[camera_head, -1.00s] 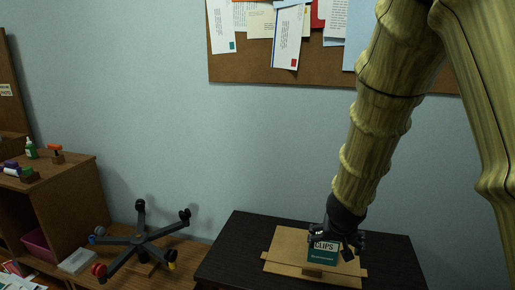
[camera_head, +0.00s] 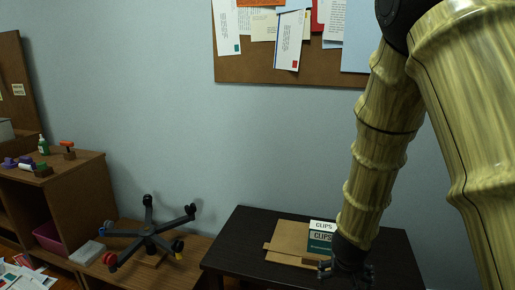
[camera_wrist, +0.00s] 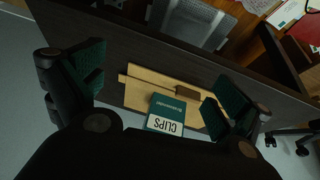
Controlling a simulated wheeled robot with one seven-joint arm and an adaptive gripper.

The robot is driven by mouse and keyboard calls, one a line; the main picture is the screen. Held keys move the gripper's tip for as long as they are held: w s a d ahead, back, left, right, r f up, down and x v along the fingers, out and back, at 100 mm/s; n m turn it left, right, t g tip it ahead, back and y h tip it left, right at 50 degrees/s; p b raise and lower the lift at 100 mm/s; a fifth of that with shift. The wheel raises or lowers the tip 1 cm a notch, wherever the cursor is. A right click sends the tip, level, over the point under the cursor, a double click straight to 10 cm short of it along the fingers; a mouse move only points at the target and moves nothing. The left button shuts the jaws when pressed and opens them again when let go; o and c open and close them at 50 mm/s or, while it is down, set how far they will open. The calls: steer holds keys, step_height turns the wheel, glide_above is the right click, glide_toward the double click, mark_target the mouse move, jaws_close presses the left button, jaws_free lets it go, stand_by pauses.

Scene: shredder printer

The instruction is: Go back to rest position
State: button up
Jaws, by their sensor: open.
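My gripper (camera_head: 345,270) is open and empty, low at the front of the dark table in the head view. In the wrist view its two dark green finger pads (camera_wrist: 155,95) stand wide apart. A green and white box marked CLIPS (camera_head: 321,238) stands on a flat piece of brown cardboard (camera_head: 284,240), behind and left of my gripper. The box also shows between the fingers in the wrist view (camera_wrist: 165,113), apart from both pads. My arm hides the right part of the cardboard in the head view.
The dark table (camera_head: 240,232) stands against the blue wall. An upturned chair base with casters (camera_head: 148,232) lies to its left. A wooden cabinet (camera_head: 75,190) with small items on top is at the far left. A cork board (camera_head: 270,68) with papers hangs above.

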steer(key=s+d+f+n+g, duration=0.2)
steer(key=s+f, duration=1.5)
steer(key=f, duration=0.4)
steer(key=s+a+f+g+y, duration=0.1)
steer(key=s+a+f, duration=0.1)
steer(key=s+f, duration=0.5)
steer(key=s+a+f+g+y, duration=0.1)
steer(key=s+a+f, duration=0.15)
steer(key=s, duration=0.85)
step_height(320, 180, up, 21)
steer(key=p, duration=2.1)
steer(key=shift+s+d+r, duration=0.2)
steer(key=shift+s, duration=0.05)
